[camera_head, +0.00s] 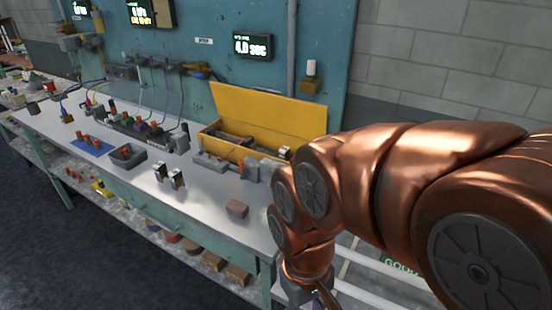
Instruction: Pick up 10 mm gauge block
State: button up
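Two small upright metallic pieces stand on the workbench (205,195): a left shiny piece (160,171) and a right shiny piece (177,179). Either may be a gauge block, but they are too small for me to read a size, so I cannot tell which is the 10 mm gauge block. My copper arm fills the right side and bends down at the bench's right end. My gripper (308,294) is only partly in view at the bottom edge, right of and apart from these pieces. Its fingers are not clear.
A brown block (237,208) lies near the front edge. An open yellow box (268,112) stands behind, with a grey vise-like fixture (262,168) before it. A dark bin (127,156) and a blue mat (91,147) are left. Bare bench surrounds the brown block.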

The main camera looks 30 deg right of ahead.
aim_at(284, 152)
jog(key=u, duration=0.5)
jog(key=k, duration=0.55)
jog(key=u, duration=0.95)
jog(key=i, duration=1.4)
jog(key=z, duration=0.3)
jog(key=i, duration=1.2)
jog(key=z, duration=1.55)
jog(key=i, duration=0.55)
jog(key=z, duration=0.35)
